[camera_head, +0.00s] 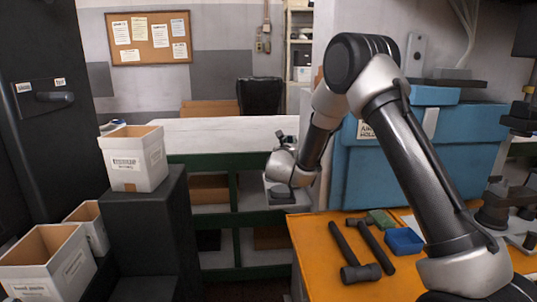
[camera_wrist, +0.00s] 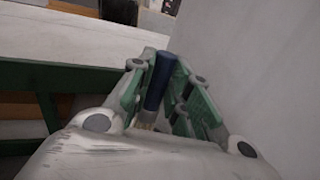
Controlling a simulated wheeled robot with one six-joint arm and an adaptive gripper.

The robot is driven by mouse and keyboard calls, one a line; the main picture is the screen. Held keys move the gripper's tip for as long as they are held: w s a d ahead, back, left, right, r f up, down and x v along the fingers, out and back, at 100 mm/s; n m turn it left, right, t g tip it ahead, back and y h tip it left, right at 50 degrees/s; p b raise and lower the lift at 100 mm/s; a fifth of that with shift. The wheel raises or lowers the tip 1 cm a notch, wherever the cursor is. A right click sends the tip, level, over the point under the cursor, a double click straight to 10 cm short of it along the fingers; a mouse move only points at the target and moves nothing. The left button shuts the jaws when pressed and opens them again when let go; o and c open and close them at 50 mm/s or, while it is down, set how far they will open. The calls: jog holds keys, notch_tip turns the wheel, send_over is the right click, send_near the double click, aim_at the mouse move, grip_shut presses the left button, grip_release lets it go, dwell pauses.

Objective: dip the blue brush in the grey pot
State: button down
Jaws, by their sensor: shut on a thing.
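In the wrist view, my gripper (camera_wrist: 163,75) has its green-padded fingers closed around the blue brush (camera_wrist: 159,82). The brush's dark blue handle stands between the fingers, with a paler part just below it; its lower end is hidden by the gripper body. In the head view, my wrist hangs near the left end of the orange bench, in front of the green-framed shelf unit. The fingers and brush cannot be made out there. I cannot pick out a grey pot in either view.
A large blue case (camera_head: 375,175) stands behind. White boxes (camera_head: 134,158) stand at left. The white tabletop (camera_head: 215,133) looks largely clear.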

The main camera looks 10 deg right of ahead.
notch_tip(320, 180, down, 6)
jog(key=d, duration=0.2)
jog(key=shift+w+d+r, duration=0.15)
jog(key=shift+w, duration=0.2)
jog(key=shift+f, duration=0.5)
dwell(1.6)
notch_tip(320, 180, up, 7)
dwell(0.7)
dwell(0.4)
